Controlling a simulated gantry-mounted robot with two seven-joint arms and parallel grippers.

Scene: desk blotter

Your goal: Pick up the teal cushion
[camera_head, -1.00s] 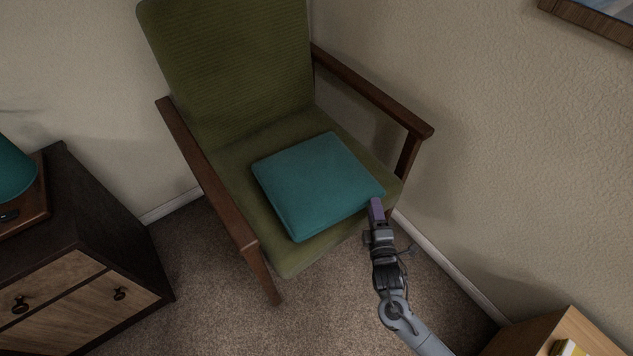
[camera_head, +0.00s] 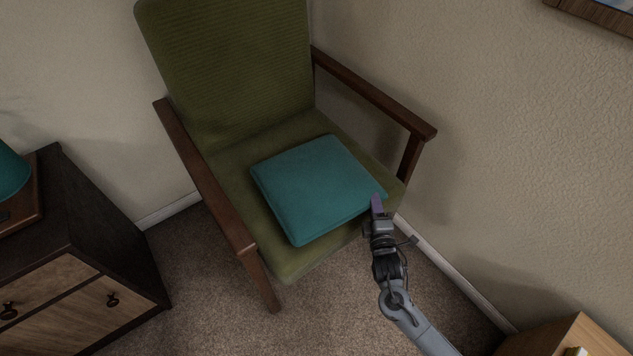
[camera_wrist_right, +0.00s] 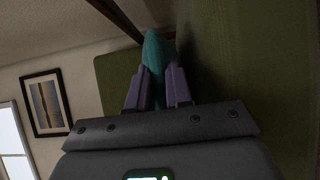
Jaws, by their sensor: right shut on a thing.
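The teal cushion (camera_head: 316,188) lies on the seat of the green armchair (camera_head: 235,75). Its right corner is at my right gripper (camera_head: 377,205). In the right wrist view the cushion (camera_wrist_right: 154,55) shows edge-on between the two purple fingers of my right gripper (camera_wrist_right: 157,88), which are shut on it. The cushion appears to rest on the seat still; whether its gripped corner is raised cannot be told. My left gripper is not in view.
The chair's wooden armrests (camera_head: 372,92) flank the cushion. A dark cabinet (camera_head: 85,235) with light drawers stands at left, with a teal lampshade (camera_head: 12,172) above it. A light wooden piece (camera_head: 560,338) stands at lower right. Bare carpet (camera_head: 215,285) lies between.

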